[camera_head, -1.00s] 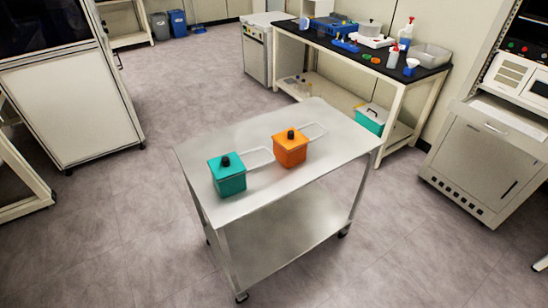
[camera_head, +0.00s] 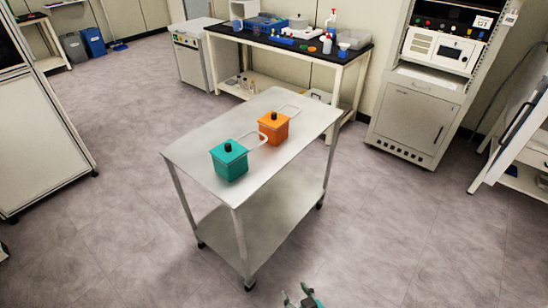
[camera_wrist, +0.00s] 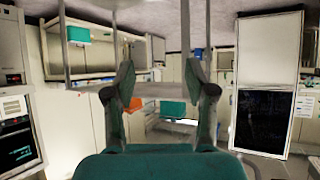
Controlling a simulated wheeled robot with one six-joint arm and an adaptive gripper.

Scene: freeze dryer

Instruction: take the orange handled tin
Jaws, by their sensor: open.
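The orange handled tin (camera_head: 273,128) stands upright on the steel trolley top (camera_head: 190,154), with a black knob on its lid and a pale loop handle reaching back right. A teal tin (camera_head: 229,162) of like shape stands in front and left of it. My gripper (camera_head: 303,298) shows at the bottom edge, in front of the trolley and well apart from both tins. The wrist view looks upside down; there my gripper (camera_wrist: 159,76) has its fingers spread with nothing between them. The orange tin (camera_wrist: 132,104) is small and partly hidden by a finger there.
A black-topped bench (camera_head: 290,44) with lab items stands behind the trolley. An instrument cabinet (camera_head: 412,115) is at the back right, and a white cabinet (camera_head: 35,150) at the left. Open floor (camera_head: 400,230) lies right of the trolley.

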